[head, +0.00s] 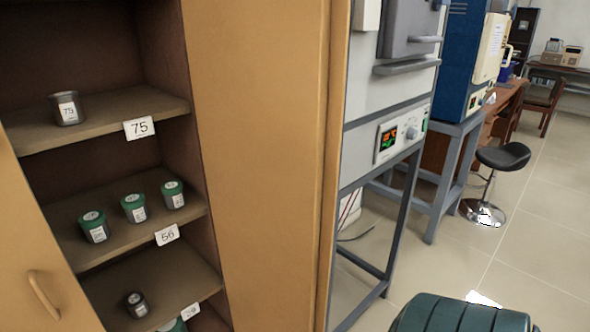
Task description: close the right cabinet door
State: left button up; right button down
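The cabinet stands at the left of the head view, with its dark shelves (105,125) exposed. A wide tan panel (262,150) right of the shelves appears to be the right cabinet door, standing open with its inner face towards me. Its narrow vertical edge (334,150) shows at its right side. No handle shows on this panel. Neither of my grippers is in view.
A furnace on a grey stand (395,140) is right of the panel. A black stool (503,157) stands beyond it. A dark green ribbed object (460,314) is at the bottom. Tiled floor (545,225) is open at right.

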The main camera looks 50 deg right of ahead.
aim_at(268, 76)
jog(key=l, duration=0.55)
jog(key=k+l+u, duration=0.1)
jog(key=l, duration=0.95)
jog(key=k+l+u, duration=0.1)
jog(key=l, duration=0.45)
jog(key=k+l, duration=0.1)
jog(key=l, duration=0.4)
